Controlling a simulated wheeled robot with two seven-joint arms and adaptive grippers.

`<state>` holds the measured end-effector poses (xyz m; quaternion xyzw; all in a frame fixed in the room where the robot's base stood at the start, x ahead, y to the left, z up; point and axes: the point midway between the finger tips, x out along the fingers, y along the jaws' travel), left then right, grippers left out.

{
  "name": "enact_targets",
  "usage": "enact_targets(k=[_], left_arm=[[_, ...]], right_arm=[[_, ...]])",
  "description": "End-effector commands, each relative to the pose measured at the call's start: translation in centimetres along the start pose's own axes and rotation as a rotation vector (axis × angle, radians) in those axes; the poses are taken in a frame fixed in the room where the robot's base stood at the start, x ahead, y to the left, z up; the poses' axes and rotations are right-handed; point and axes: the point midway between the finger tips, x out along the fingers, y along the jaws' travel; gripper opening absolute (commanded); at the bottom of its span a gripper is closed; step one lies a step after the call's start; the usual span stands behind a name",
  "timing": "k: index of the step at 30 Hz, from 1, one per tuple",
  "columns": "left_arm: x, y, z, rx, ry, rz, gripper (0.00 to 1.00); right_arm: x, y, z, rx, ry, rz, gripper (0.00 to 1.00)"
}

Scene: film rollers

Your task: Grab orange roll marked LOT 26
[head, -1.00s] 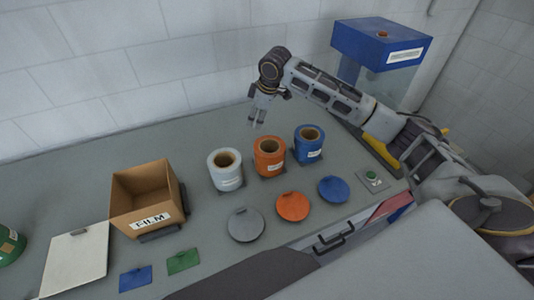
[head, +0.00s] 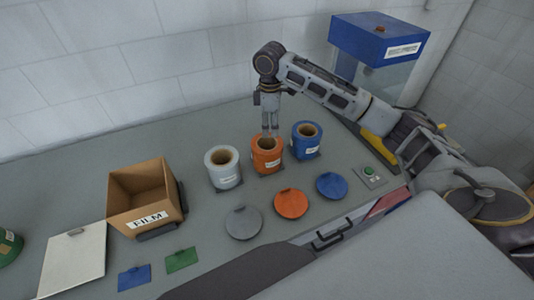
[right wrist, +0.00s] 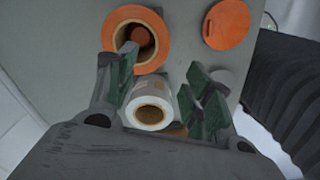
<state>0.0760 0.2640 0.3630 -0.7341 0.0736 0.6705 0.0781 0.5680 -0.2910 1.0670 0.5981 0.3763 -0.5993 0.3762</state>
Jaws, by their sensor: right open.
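The orange roll (head: 267,158) stands upright on the table between the white and blue rolls. It has a pale label whose text is too small to read. My right gripper (head: 270,133) is open and points down at the orange roll, with its fingertips at or just above the open core. In the right wrist view, the orange roll (right wrist: 160,51) is at upper left. One fingertip of the open gripper (right wrist: 162,61) overlaps its core opening; I cannot tell whether it touches. The other finger is outside, to the right. My left gripper is out of view.
The white roll (head: 224,171) and blue roll (head: 305,145) stand close on either side. Grey (head: 243,222), orange (head: 291,203) and blue (head: 332,185) discs lie in front. An open FILM box (head: 125,215) stands left. A blue-topped case (head: 370,36) is at the back right.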

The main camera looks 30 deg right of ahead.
Motion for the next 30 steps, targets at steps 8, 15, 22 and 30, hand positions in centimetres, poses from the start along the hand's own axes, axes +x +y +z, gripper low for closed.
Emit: enact_targets(k=[8,15,22,30], left_arm=[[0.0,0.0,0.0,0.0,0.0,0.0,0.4],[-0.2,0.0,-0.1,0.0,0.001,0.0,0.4],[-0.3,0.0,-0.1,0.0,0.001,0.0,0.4],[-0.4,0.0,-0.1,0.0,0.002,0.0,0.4]], right_arm=[[0.6,0.0,0.0,0.001,0.0,0.0,0.51],[3.1,0.0,0.0,0.001,0.0,-0.002,0.51],[6.2,0.0,0.0,0.002,0.0,-0.001,0.51],[8.4,0.0,-0.1,0.002,0.001,0.001,0.51]])
